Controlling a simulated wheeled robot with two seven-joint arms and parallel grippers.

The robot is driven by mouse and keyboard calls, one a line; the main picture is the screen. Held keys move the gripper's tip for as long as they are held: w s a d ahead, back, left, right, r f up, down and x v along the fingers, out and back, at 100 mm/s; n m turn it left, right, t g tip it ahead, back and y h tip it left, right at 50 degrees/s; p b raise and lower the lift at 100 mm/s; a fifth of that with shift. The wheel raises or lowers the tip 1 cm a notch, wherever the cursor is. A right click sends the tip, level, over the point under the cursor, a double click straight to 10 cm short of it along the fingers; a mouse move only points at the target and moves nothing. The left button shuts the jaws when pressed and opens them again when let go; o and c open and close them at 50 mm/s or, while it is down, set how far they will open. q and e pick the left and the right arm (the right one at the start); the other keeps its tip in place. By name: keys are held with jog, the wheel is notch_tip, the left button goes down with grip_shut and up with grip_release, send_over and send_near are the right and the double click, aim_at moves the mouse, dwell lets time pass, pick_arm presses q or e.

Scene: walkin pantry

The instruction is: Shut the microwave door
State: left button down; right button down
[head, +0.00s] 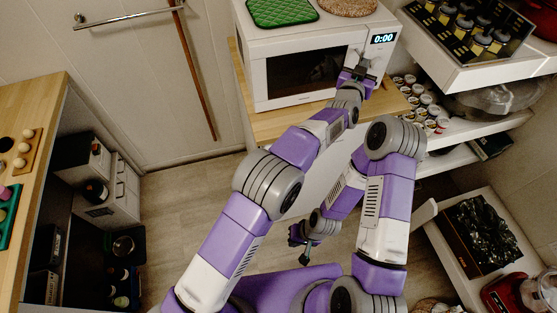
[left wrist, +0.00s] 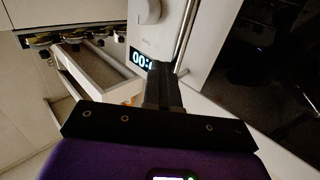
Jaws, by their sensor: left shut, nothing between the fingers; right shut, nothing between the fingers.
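The white microwave (head: 330,35) stands on a wooden counter in the head view. Its door (head: 300,78), with a dark window, lies flat along the front and looks shut or nearly so; I cannot tell if a small gap remains. In the left wrist view the door (left wrist: 235,60) is at right, with a vertical bar handle (left wrist: 187,35). My left gripper (head: 361,68) is shut and empty, in front of the control panel by the handle; its fingers (left wrist: 163,82) partly cover the display. Contact cannot be told. My right gripper (head: 302,250) is shut and empty, low near my base.
A green mat (head: 282,11) and a round woven mat lie on the microwave. Shelves with jars (head: 425,100) and a white drawer (head: 470,75) are close on the right. A wooden counter (head: 40,110) is at left. The floor (head: 185,200) between is clear.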

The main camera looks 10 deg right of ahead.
pick_arm(q)
jog(key=shift+a, duration=0.15)
jog(key=v, duration=0.7)
jog(key=shift+s+b, duration=0.3)
jog(key=shift+b, duration=0.05)
dwell(0.3)
